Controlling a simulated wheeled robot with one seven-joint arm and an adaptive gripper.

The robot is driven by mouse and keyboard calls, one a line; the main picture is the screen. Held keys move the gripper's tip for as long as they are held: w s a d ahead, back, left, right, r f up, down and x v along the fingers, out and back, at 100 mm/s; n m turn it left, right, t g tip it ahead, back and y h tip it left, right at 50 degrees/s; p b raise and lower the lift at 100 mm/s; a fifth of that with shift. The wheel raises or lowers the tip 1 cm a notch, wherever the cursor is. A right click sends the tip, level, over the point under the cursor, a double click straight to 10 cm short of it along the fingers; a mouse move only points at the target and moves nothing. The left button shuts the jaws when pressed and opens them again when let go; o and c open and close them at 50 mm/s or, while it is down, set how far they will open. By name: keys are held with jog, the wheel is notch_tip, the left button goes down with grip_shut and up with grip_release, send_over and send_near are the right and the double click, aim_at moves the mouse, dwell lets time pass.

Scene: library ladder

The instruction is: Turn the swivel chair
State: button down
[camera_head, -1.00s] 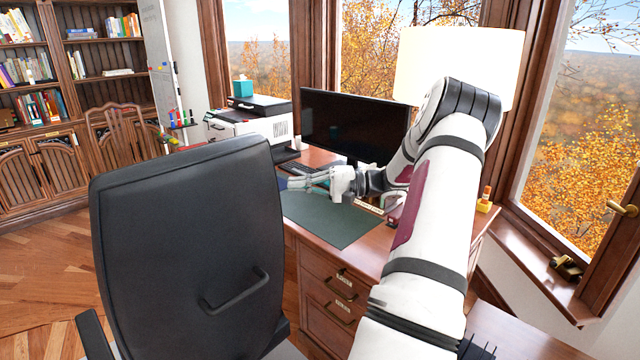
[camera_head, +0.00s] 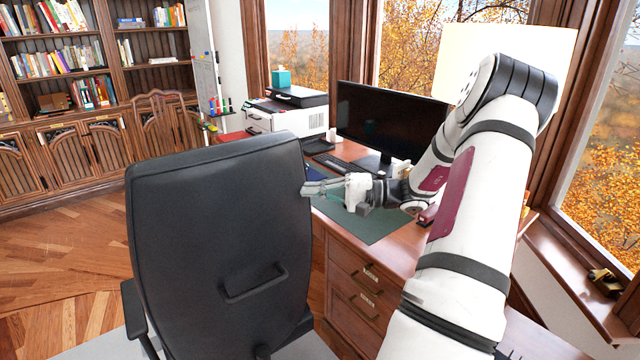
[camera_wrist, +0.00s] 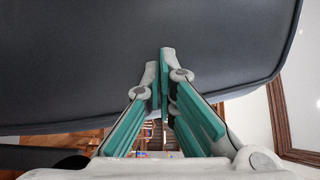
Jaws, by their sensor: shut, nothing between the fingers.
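The black swivel chair (camera_head: 215,220) stands in front of the desk with its back towards the head camera. A handle bar (camera_head: 255,282) crosses the lower part of its backrest, and an armrest (camera_head: 135,310) shows at lower left. My gripper (camera_head: 308,188) is shut and empty at the right edge of the backrest, on the desk side. In the wrist view the shut fingertips (camera_wrist: 164,58) overlap the dark chair surface (camera_wrist: 80,60), which fills the upper picture. I cannot tell whether they touch it.
The wooden desk (camera_head: 400,245) with a green mat (camera_head: 375,222), monitor (camera_head: 385,122) and keyboard (camera_head: 335,163) lies right of the chair. A printer (camera_head: 285,112) stands behind. Open wooden floor (camera_head: 60,255) lies to the left. Bookshelves (camera_head: 85,60) line the back wall.

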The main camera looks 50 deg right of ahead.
jog(key=shift+s+a, duration=0.2)
jog(key=shift+a, duration=0.35)
jog(key=shift+s+a, duration=0.15)
jog(key=shift+a, duration=0.35)
jog(key=v, duration=1.2)
